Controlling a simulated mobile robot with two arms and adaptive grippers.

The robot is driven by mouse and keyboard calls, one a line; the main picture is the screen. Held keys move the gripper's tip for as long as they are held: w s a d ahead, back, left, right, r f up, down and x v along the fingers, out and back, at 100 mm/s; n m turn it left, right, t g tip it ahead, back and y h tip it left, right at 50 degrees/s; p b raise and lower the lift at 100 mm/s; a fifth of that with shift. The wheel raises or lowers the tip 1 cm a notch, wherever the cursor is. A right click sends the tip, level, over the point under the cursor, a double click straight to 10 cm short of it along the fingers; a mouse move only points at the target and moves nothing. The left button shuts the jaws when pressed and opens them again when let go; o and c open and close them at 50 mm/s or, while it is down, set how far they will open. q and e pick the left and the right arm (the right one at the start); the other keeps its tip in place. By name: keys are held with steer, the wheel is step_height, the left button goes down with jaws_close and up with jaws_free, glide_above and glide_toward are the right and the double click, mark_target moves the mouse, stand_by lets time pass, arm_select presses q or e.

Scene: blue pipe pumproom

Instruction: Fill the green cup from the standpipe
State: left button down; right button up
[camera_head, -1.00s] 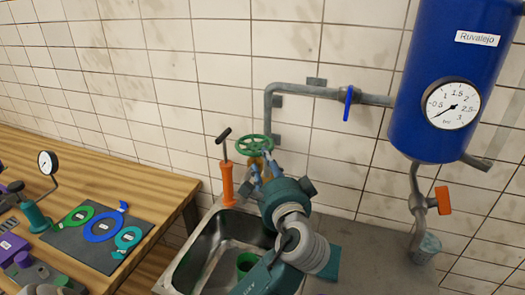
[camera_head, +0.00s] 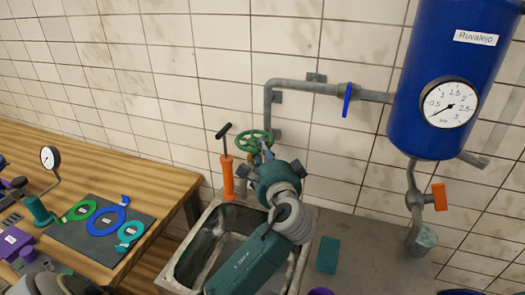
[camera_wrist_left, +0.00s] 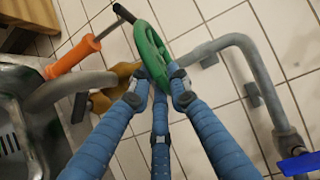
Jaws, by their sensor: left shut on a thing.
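The green handwheel (camera_head: 247,139) of the standpipe is at the wall behind the sink. It also shows large in the left wrist view (camera_wrist_left: 148,50). My left gripper (camera_head: 264,149) is at the wheel's right-hand rim. In the left wrist view its blue fingers (camera_wrist_left: 158,84) are shut on the rim. The brass valve body (camera_wrist_left: 122,72) and the grey curved spout (camera_wrist_left: 62,91) are beside the wheel. The green cup is not visible now; my left arm covers part of the sink. My right gripper does not show.
The steel sink (camera_head: 193,243) lies under my left arm. An orange hand pump (camera_head: 227,178) stands close left of the wheel. A grey pipe with a blue lever (camera_head: 348,97) runs to the blue tank (camera_head: 440,60). The wooden bench (camera_head: 160,184) at left holds rings and a gauge.

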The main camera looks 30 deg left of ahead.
arm_select(q)
steer(key=shift+w+d+f+n+g+y+b, duration=0.15)
steer(key=shift+w+n+g+y+b, duration=0.25)
steer(key=shift+n+g+y+b, duration=0.4)
steer(key=shift+w+d+n+g+y, duration=0.1)
steer(key=shift+w+n+g+y, duration=0.15)
steer(key=shift+n+g+y, duration=0.45)
steer(key=shift+r+h, duration=0.2)
steer(key=shift+h, duration=0.1)
steer(key=shift+s, duration=0.1)
steer(key=c, duration=1.7)
jaws_free()
steer(key=shift+o, duration=0.2)
